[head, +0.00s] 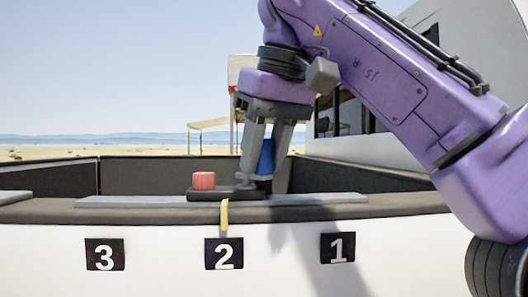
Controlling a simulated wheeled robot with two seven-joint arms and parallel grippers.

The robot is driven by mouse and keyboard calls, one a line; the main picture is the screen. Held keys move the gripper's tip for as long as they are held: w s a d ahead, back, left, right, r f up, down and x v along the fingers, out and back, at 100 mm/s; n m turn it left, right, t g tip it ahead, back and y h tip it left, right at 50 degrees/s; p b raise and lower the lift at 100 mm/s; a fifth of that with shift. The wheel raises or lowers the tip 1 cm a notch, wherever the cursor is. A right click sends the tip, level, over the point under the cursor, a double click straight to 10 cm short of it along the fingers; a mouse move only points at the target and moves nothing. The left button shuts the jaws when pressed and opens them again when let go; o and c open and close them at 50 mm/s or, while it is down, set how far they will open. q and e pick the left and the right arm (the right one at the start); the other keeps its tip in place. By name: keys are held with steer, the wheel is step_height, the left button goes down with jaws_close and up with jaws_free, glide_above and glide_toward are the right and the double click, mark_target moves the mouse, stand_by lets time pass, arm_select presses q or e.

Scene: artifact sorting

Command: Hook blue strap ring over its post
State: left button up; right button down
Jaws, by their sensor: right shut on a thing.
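My right gripper (266,165) reaches down from above, over the right end of a dark tray on the ledge. It is shut on a blue piece (265,157), which shows between its fingers. The fingers hide part of this piece, so I cannot make out a ring or a strap shape. No post can be clearly picked out; the area behind the fingers is hidden. My left gripper is not in view.
A red block (204,180) sits on the dark tray (210,194), left of my right gripper. A yellow strap (224,214) hangs over the ledge's front edge above the number 2 plate (224,253). Plates 3 (104,254) and 1 (338,247) flank it. The ledge's left part is clear.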

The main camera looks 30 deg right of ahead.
stand_by(0.4)
steer(key=shift+f+b, duration=0.3)
steer(key=shift+f, duration=0.1)
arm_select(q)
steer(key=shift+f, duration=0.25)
arm_select(e)
steer(key=c, duration=0.7)
jaws_free()
